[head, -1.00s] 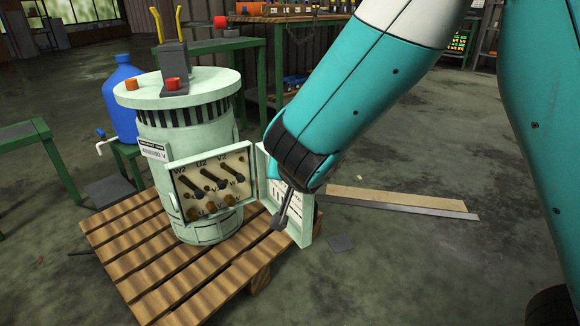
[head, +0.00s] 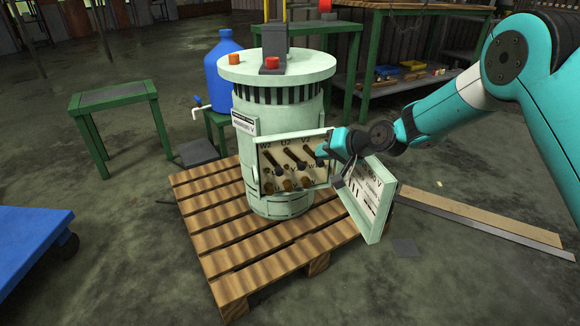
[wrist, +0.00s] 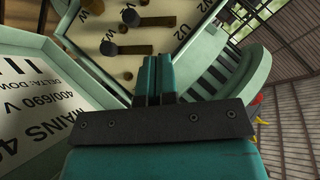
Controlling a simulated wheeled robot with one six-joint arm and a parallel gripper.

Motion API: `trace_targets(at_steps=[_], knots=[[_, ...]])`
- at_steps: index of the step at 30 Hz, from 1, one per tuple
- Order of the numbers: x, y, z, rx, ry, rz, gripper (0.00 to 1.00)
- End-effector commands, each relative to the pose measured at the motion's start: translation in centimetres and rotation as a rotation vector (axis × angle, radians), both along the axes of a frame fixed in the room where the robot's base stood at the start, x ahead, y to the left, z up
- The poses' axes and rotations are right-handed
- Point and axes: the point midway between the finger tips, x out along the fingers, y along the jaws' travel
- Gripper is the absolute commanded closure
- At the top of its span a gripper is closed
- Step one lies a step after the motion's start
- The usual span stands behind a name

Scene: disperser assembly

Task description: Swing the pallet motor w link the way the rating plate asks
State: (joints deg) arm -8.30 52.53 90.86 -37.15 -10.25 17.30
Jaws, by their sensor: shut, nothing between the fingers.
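The pale green motor (head: 279,100) stands upright on the wooden pallet (head: 225,262). Its open terminal box (head: 264,184) shows slanted dark links beneath labels W2, U2 and V2, with brass terminals below. The rightmost link, probably the W link (head: 312,155), is partly hidden by my gripper (head: 322,150). In the wrist view my shut, empty gripper (wrist: 154,62) is close to the links; I cannot tell if it touches one. The open door (wrist: 40,105) carries cut-off text "MAINS 4", "400/690 V", "DELTA: DOW". The motor's rating plate (head: 243,125) is too small to read fully.
A blue jug (head: 224,75) on a green stand is behind the motor. The box door (head: 372,205) stands open below my arm. A blue cart (head: 30,235) is at the left.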

Motion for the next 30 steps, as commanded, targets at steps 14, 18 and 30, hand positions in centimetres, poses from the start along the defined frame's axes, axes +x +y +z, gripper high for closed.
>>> trace_targets(at_steps=[14,18,30], knots=[[4.5,6.2,-5.2,0.001,-0.001,0.003,1.00],[4.6,7.8,-6.7,0.001,0.001,0.002,1.00],[4.1,9.2,-8.0,0.001,0.001,-0.001,1.00]])
